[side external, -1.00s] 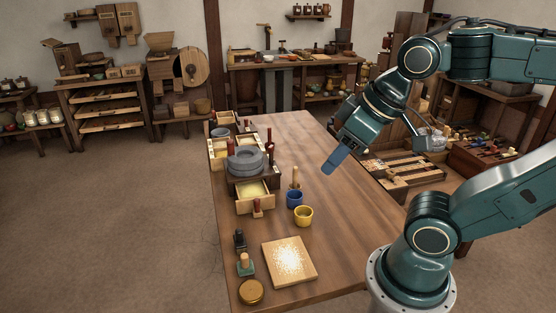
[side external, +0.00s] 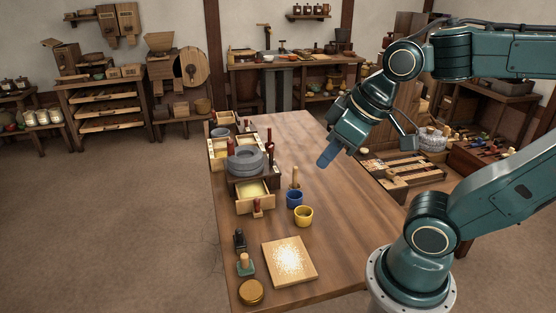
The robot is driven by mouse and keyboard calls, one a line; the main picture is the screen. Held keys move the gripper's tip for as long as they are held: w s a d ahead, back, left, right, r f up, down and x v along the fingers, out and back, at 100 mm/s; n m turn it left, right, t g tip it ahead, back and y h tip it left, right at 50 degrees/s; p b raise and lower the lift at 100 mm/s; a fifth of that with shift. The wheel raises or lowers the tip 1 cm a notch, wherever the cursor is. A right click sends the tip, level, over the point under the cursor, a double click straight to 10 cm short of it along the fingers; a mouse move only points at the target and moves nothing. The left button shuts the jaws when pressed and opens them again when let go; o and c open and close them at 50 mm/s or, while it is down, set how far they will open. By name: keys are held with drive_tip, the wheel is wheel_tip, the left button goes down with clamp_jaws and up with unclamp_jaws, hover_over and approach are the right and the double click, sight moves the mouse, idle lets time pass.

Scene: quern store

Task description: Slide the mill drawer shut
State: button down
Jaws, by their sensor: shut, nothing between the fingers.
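The mill (side external: 245,162) is a grey round stone on a dark wooden base, standing on the far left part of the table. Its light wooden drawer (side external: 245,206) is pulled out of the base towards the near side, with a dark red knob (side external: 258,207) at its front. Pale yellow meal shows inside the drawer. My gripper (side external: 325,160) is in the air above the table, to the right of the mill and apart from it. Its blue fingers are together and hold nothing.
A blue cup (side external: 295,199), a yellow cup (side external: 304,216) and a wooden-handled tool (side external: 295,179) stand right of the drawer. Nearer are a flour-dusted board (side external: 289,261), a stamp (side external: 245,265) and a round brass lid (side external: 251,291). The table's right half (side external: 345,220) is clear.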

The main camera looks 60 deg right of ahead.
drive_tip(key=w+d+f+n, duration=0.5)
drive_tip(key=w+f+n, duration=0.1)
drive_tip(key=w+f, duration=0.55)
drive_tip(key=w+d+f+n+t, duration=0.1)
drive_tip(key=w+d+f+n, duration=0.1)
drive_tip(key=d+f, duration=0.6)
drive_tip(key=shift+w+f+n+t, duration=0.35)
drive_tip(key=shift+w+f, duration=0.25)
drive_tip(key=shift+f, duration=1.25)
drive_tip(key=x, duration=0.9)
drive_tip(key=shift+w+a+f, duration=0.15)
drive_tip(key=shift+a+f, duration=0.05)
drive_tip(key=shift+f, duration=0.2)
drive_tip(key=shift+w+d+f, duration=0.1)
drive_tip(key=shift+w+d, duration=0.45)
drive_tip(key=shift+w, duration=0.25)
drive_tip(key=shift+w+d, duration=0.65)
drive_tip(key=shift+w, duration=0.25)
